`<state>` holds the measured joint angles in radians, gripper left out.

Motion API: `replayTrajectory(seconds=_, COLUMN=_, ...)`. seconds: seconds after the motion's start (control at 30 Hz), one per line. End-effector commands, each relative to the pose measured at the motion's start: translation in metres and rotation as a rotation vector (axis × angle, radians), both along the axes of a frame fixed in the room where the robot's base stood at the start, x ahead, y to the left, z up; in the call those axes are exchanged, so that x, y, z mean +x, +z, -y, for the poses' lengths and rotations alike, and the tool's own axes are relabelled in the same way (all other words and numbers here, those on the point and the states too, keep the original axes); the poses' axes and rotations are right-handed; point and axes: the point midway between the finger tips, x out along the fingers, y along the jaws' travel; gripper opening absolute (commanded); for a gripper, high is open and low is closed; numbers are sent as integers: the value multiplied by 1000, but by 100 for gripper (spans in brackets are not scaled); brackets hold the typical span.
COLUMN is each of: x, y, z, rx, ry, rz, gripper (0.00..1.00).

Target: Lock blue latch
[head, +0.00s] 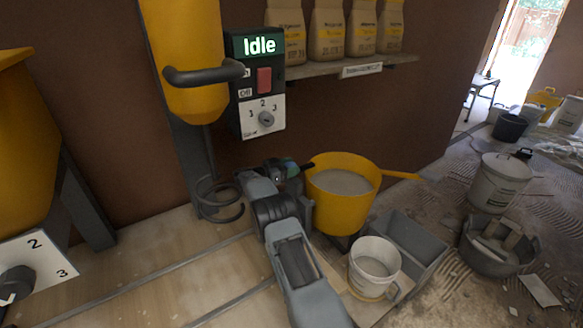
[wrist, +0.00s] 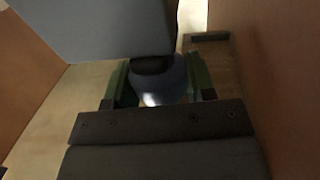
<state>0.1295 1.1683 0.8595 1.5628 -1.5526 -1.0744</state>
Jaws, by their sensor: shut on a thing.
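My gripper (head: 292,168) reaches to the left rim of the yellow mixing tub (head: 342,217), in front of the brown wall. In the wrist view its two green fingers (wrist: 158,86) stand on either side of a rounded, blue-grey piece (wrist: 165,84) and are shut on it. This piece looks like the blue latch, but most of it is hidden, and its locked or unlocked position cannot be told. A large grey block (wrist: 95,28) covers the top of the wrist view. In the head view my arm and gripper hide the held piece.
A control box (head: 256,85) reading "Idle" hangs above my gripper, beside a yellow cylinder (head: 187,60) with a grey handle. A grey coiled hook (head: 219,199) is at left. A white bucket (head: 374,266) and a grey tray (head: 411,245) stand right of my arm.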

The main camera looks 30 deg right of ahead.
Motion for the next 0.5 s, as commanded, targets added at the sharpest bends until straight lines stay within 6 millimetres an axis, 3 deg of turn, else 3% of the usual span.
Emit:
replayTrajectory(seconds=0.47, x=1, y=4, z=-1, rx=-4, ry=-5, rz=8, gripper=8)
replayTrajectory(seconds=0.5, x=1, y=4, z=-1, rx=-4, ry=-5, rz=8, gripper=54)
